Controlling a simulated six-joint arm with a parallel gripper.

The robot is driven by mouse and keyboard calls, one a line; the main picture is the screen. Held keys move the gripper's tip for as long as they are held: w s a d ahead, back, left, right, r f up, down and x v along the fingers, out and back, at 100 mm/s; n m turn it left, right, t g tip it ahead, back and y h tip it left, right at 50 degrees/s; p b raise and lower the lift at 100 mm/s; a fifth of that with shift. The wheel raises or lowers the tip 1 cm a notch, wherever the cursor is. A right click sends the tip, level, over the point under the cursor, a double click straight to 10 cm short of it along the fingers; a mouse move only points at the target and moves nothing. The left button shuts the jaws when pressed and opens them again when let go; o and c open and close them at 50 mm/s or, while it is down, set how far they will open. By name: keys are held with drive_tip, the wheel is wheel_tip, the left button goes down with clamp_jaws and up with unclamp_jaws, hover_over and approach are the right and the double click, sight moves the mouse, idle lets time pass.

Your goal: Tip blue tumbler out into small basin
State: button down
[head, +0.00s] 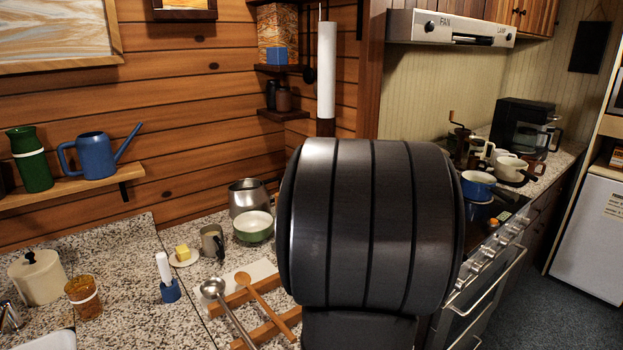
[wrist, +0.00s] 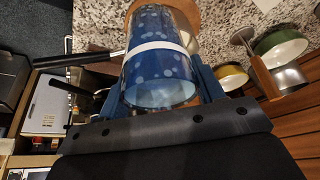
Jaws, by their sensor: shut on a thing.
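The blue tumbler (wrist: 158,62), with pale dots and a white band, fills the middle of the wrist view. My gripper (wrist: 160,80) is shut on it, with a blue finger on each side. Whether anything is inside the tumbler I cannot tell. A green bowl with a white inside (head: 253,226) stands on the counter in the head view; it also shows at the upper right of the wrist view (wrist: 281,47), apart from the tumbler. I cannot tell for sure that it is the small basin. In the head view my dark arm hides the gripper and tumbler.
A metal pot (head: 247,196), a mug (head: 213,242) and a butter plate (head: 184,258) stand near the green bowl. A ladle (head: 214,289) and a wooden spoon (head: 262,297) lie in front. A yellow vessel (wrist: 232,77) is beside the right finger in the wrist view.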

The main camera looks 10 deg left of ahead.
drive_tip(key=shift+d, duration=2.7)
drive_tip(key=a+f+n+y, duration=0.25)
drive_tip(key=a+n, duration=0.25)
drive_tip(key=a, duration=2.2)
drive_tip(key=s+a+f+n+g, duration=0.1)
drive_tip(key=s+a+n, duration=0.1)
drive_tip(key=s+a, duration=0.35)
drive_tip(key=s+a+f+n+y, duration=0.1)
drive_tip(key=s+a, duration=0.2)
drive_tip(key=a, duration=0.6)
drive_tip(key=s+a+f+n+g, duration=0.15)
drive_tip(key=s+a, duration=0.25)
drive_tip(key=a, duration=0.4)
drive_tip(key=s+a+f+n+y, duration=0.1)
drive_tip(key=s+a+n, duration=0.1)
drive_tip(key=s+a, duration=0.6)
drive_tip(key=s+a+f+n, duration=0.25)
drive_tip(key=s+a, duration=0.25)
drive_tip(key=s, duration=0.4)
drive_tip(key=s+a+f+n+g, duration=0.1)
drive_tip(key=s+f, duration=0.3)
drive_tip(key=s, duration=0.8)
drive_tip(key=s+a+f+n+g, duration=0.1)
drive_tip(key=s+a+f+n, duration=0.1)
drive_tip(key=s, duration=0.9)
wheel_tip(320, 180, down, 2)
drive_tip(key=shift+s+f+n, duration=0.1)
drive_tip(key=shift+s+n, duration=0.3)
drive_tip(key=shift+n, duration=0.1)
